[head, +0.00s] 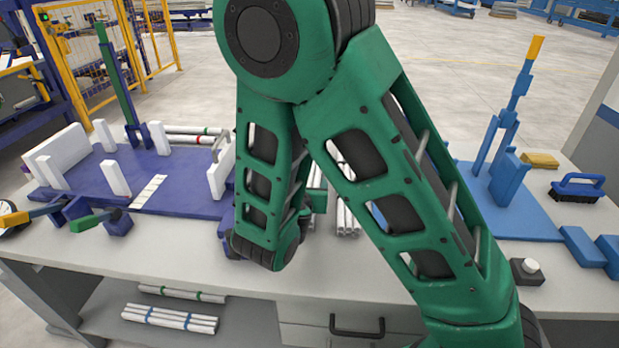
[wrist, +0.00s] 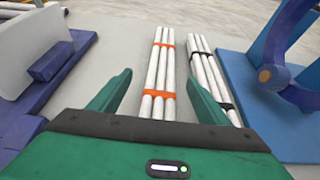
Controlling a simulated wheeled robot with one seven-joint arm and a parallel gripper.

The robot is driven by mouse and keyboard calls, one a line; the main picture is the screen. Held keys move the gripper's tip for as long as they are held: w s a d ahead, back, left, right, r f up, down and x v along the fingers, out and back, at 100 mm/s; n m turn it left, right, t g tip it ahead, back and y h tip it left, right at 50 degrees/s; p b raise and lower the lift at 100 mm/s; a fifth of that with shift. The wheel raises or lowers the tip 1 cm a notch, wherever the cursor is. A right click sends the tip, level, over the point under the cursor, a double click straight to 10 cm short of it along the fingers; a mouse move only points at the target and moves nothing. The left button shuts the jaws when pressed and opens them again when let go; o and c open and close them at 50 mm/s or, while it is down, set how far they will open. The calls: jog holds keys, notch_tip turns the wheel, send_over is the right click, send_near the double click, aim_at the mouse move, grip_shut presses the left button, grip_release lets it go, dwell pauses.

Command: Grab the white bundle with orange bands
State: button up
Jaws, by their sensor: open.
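The white bundle with orange bands (wrist: 161,78) lies on the grey table in the wrist view, its pipes running away from me. Orange bands circle it near its far end and nearer to me. My gripper (wrist: 160,90) is open, with one green finger to the left of this bundle and one to its right. The near end of the bundle is hidden behind the gripper body. In the head view my green arm covers most of the bundle, and I cannot tell its bands there.
A white bundle with black bands (wrist: 211,75) lies close on the right, near the right finger. A blue-purple fixture (head: 205,206) with white uprights stands left. A blue fixture (head: 535,222) stands right. Bundles with green and blue bands (head: 170,318) lie on the lower shelf.

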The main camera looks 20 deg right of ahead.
aim_at(311, 179)
jog(key=x, duration=0.2)
jog(key=d+x, duration=0.1)
jog(key=x, duration=0.1)
jog(key=shift+s+r, duration=0.1)
jog(key=shift+a+x, duration=0.2)
jog(key=shift+x, duration=2.35)
jog(key=c, duration=1.4)
jog(key=shift+r, duration=0.15)
